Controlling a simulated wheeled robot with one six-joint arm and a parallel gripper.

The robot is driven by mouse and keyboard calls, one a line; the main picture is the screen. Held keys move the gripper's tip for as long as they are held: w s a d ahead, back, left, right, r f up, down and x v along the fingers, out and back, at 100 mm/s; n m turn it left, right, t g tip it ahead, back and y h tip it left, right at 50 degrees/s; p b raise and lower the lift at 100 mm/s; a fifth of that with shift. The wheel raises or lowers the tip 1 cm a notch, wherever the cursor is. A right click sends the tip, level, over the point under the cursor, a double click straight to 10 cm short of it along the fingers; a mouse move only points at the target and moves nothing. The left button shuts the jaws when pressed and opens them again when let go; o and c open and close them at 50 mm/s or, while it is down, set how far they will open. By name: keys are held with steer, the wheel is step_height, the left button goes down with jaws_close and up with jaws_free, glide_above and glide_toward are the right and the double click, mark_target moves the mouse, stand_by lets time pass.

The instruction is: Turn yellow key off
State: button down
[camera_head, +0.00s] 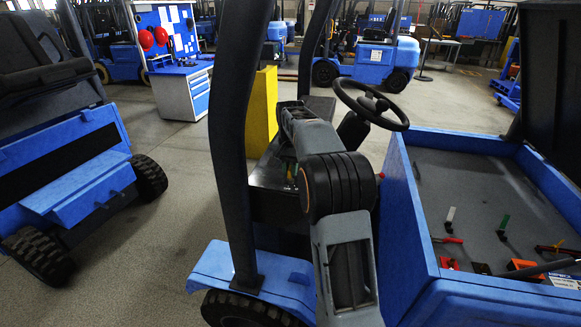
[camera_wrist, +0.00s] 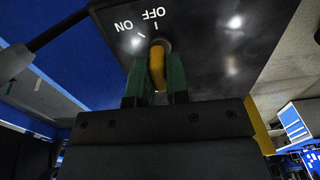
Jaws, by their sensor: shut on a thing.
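The yellow key (camera_wrist: 157,66) is in a dark panel (camera_wrist: 215,60) in the wrist view. White OFF and ON labels with tick marks are on the panel above the key. The key's grip is upright in the picture, roughly in line with the OFF tick; the ON tick is to its left. My gripper (camera_wrist: 157,82) is shut on the key, with one green fingertip on each side. The lower part of the key is hidden by the gripper body.
A steering wheel (camera_head: 370,105) and a dark upright post (camera_head: 236,130) flank my arm. A blue-walled tray (camera_head: 470,165) with small switches is at the right. A yellow block (camera_head: 262,115) stands behind. Clear floor (camera_head: 180,210) lies left, before another blue vehicle (camera_head: 70,180).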

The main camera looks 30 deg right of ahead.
stand_by(0.4)
steer(key=c, duration=1.1)
jaws_free()
step_height(320, 180, up, 14)
steer(key=p, duration=0.1)
steer(key=shift+f, duration=0.1)
